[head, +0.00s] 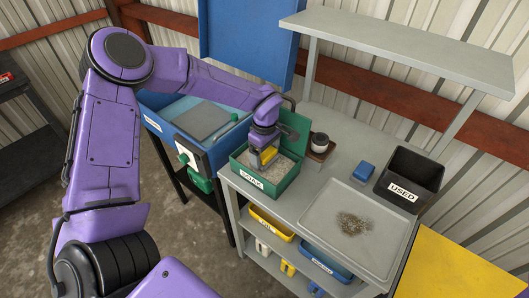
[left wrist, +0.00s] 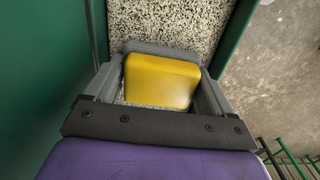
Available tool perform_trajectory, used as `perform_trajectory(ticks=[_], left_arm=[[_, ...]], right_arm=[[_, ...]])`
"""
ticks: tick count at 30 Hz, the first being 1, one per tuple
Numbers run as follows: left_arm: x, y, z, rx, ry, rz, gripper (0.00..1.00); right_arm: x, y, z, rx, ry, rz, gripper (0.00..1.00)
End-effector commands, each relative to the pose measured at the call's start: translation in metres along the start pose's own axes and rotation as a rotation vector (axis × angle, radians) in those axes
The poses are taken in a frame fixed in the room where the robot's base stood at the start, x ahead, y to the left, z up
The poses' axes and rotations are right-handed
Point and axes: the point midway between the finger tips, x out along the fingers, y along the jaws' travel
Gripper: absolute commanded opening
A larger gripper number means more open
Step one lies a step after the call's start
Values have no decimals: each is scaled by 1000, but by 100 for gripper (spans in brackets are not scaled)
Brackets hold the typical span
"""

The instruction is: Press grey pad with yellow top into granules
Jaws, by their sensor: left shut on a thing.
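The grey pad with the yellow top (head: 269,155) is inside the green bin (head: 262,187) at the centre of the head view. The pad also shows in the left wrist view (left wrist: 161,82), yellow face toward the camera and a grey edge beyond it. My left gripper (head: 260,158) reaches down into the bin and is shut on the pad, one finger on each side. Speckled granules (left wrist: 178,22) lie around and beyond the pad. Whether the pad's underside touches them is hidden. My right gripper is not in view.
A grey tray (head: 319,218) with a small dark heap (head: 352,223) lies right of the bin. A blue block (head: 364,172) and a black bin labelled USED (head: 411,175) stand behind it. A brown bracket holding a round jar (head: 319,142) is close beside the green bin.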

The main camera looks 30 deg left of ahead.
Motion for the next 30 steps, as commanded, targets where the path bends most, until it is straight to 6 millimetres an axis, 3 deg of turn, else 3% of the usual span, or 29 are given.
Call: perform_trajectory(ticks=[30], left_arm=[[7,0,0,0,-1,0,60]], right_arm=[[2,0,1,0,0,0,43]])
